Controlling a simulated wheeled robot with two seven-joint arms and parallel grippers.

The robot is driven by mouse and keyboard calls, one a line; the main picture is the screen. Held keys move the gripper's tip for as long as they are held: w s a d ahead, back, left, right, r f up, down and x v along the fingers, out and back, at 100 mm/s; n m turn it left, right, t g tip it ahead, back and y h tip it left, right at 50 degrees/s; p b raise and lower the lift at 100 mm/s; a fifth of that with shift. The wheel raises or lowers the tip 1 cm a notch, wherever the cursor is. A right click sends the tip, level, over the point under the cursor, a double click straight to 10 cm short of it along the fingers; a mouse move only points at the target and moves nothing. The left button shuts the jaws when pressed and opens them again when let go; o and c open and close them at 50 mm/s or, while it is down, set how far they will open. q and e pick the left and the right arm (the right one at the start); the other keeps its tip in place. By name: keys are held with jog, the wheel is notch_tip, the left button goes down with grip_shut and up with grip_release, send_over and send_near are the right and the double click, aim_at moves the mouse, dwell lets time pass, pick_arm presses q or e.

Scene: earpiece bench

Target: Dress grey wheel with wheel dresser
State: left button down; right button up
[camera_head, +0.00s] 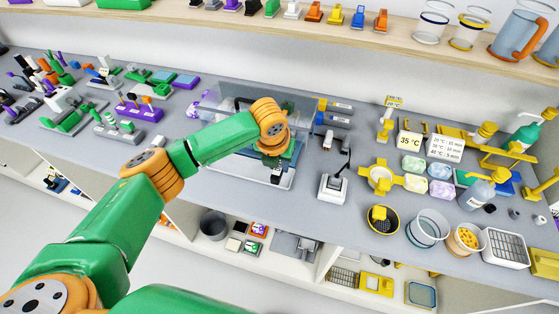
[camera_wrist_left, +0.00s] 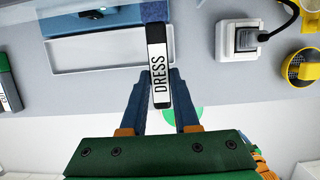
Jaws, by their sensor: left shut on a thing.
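My left gripper (camera_head: 273,158) is over the bench at the machine with a clear shield. In the left wrist view its two blue fingers (camera_wrist_left: 160,92) are shut on the wheel dresser (camera_wrist_left: 158,65), a dark bar with a white label reading DRESS. I cannot make out the grey wheel in either view. My right gripper is not in view.
A white box with a black cable (camera_head: 332,187) stands just right of the tray. Labelled handles (camera_head: 333,121) lie behind it. The clear shield (camera_head: 232,97) rises behind the machine.

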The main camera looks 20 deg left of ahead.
aim_at(275, 176)
pick_arm(q)
jog(key=shift+s, duration=1.5)
jog(key=shift+a, duration=0.2)
jog(key=shift+a, duration=0.15)
jog(key=shift+w, duration=0.2)
jog(key=shift+w, duration=0.8)
jog(key=shift+w, duration=0.5)
jog(key=shift+d, duration=0.4)
jog(key=shift+a, duration=0.6)
dwell(0.7)
